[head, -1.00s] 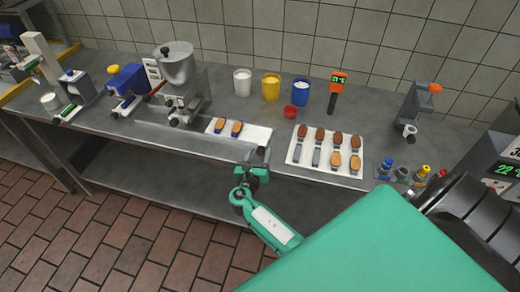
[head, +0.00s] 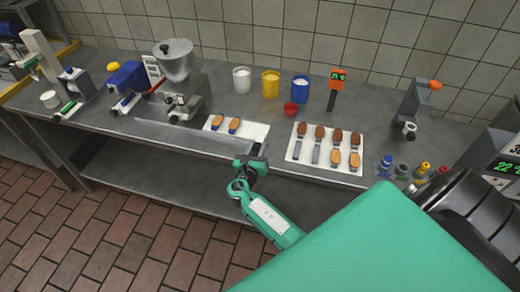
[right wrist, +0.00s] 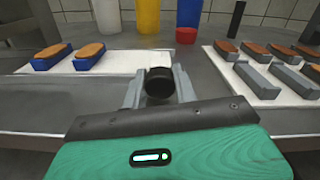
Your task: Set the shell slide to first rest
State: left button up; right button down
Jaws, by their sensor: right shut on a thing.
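The shell slide looks to be the white plate (head: 250,132) at the counter's front edge, right of the hopper machine. Two brown shells in blue holders (head: 217,122) sit at its left end; they also show in the right wrist view (right wrist: 52,56). My right gripper (head: 256,152) is at the plate's front right corner. In the right wrist view its jaws (right wrist: 158,92) are shut around a black round knob (right wrist: 158,80) just in front of the plate. Whether the knob joins the plate is hidden. My left gripper is not in view.
A second white tray (head: 325,164) with several brown pieces and grey holders lies to the right. The hopper machine (head: 178,85) stands left of the plate. White, yellow and blue cups (head: 300,89) and a small red cup (head: 290,109) stand behind.

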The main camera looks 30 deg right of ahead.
aim_at(221, 146)
jog(key=w+a+b, duration=0.1)
jog(key=w+a, duration=0.2)
jog(key=w+a+b, duration=0.2)
jog(key=w, duration=0.1)
jog(key=w+a+b, duration=0.2)
jog(key=w+a, duration=0.1)
jog(key=w, duration=0.1)
jog(key=shift+a+f, duration=0.15)
jog(key=shift+a, duration=0.15)
jog(key=shift+w+a, duration=0.3)
jog(key=shift+w, duration=0.05)
jog(key=c, duration=1.1)
grip_release()
jog(key=b+v, duration=0.2)
jog(key=v, duration=1.2)
jog(key=shift+d+b, duration=0.1)
jog(key=shift+b, duration=0.2)
